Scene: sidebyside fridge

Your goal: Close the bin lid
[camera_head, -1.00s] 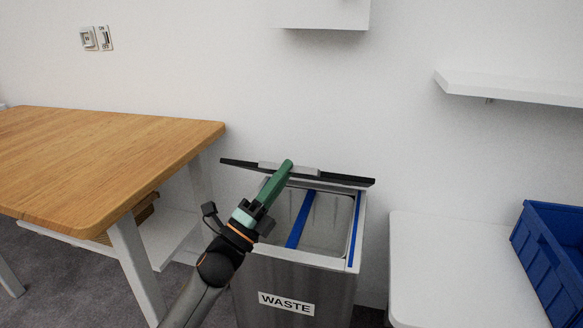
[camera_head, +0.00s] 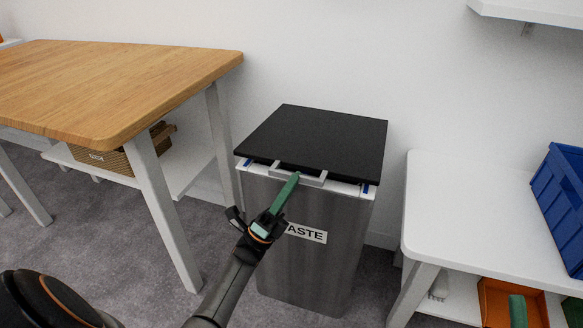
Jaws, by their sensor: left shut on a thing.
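The waste bin (camera_head: 312,262) is a tall grey metal box with a "WASTE" label, partly hidden by my arm. Its black lid (camera_head: 318,138) lies over the top, nearly flat. The white rim and blue strip ends show below its front edge; whether it touches the rim I cannot tell. A light grey handle (camera_head: 312,181) runs along the lid's front edge. My left gripper (camera_head: 290,186), with green fingers, is shut on this handle. A green tip (camera_head: 518,312) at the lower right looks like a finger of my right gripper; its jaws cannot be made out.
A wooden-topped table (camera_head: 110,85) stands left of the bin, with a brown box (camera_head: 110,160) on its lower shelf. A white table (camera_head: 475,215) stands to the right, with a blue crate (camera_head: 562,195) on it and an orange box (camera_head: 495,303) below. Grey floor lies in front.

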